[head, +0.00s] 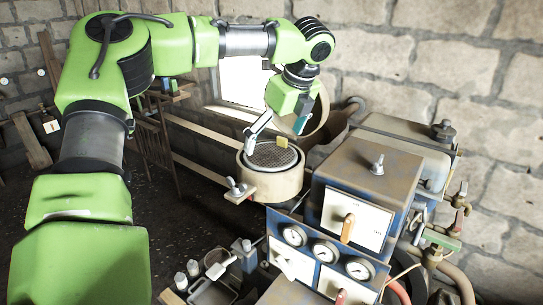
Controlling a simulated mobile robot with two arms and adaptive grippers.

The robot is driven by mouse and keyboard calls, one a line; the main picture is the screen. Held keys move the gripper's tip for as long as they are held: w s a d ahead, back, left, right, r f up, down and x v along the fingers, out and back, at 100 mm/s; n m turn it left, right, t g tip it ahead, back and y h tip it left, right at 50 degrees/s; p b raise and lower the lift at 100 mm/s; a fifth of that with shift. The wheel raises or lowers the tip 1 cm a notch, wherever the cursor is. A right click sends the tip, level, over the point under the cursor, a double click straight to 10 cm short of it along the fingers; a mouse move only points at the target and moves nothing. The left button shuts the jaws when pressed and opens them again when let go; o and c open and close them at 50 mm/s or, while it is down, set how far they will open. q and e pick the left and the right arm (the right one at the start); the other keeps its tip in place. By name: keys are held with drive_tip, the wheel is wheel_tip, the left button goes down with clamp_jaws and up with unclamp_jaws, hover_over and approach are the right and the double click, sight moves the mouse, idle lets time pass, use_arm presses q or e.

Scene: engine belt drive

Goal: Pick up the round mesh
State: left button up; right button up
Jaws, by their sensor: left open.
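The round mesh (271,156) is a dark grey perforated disc. It lies inside the top of a beige cylindrical housing (271,184), right of the picture's centre-left. A small yellow tab (281,137) stands up at the mesh's far side. My left gripper (278,131) is open just above the mesh, its fingers spread on either side of the tab. I cannot tell whether a finger touches the tab or the mesh. My right gripper is not in view.
A round beige lid (318,112) stands raised behind the housing. A blue machine box (365,175) is close on the right, with gauges (325,250) and levers in front. Pipes and valves (460,200) are at far right. A stone wall is behind.

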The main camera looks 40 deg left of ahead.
sight(268, 153)
use_arm(q)
drive_tip(key=p+x, duration=0.2)
drive_tip(key=x, duration=0.1)
drive_tip(key=shift+a+f, duration=0.25)
drive_tip(key=shift+a, duration=0.05)
drive_tip(key=shift+w+a+f, duration=0.15)
drive_tip(key=shift+a+f, duration=0.05)
drive_tip(key=shift+f, duration=0.2)
drive_tip(key=shift+d, duration=0.1)
drive_tip(key=shift+c, duration=0.7)
drive_tip(key=shift+d+r, duration=0.1)
drive_tip(key=c, duration=0.8)
drive_tip(key=shift+c, duration=0.2)
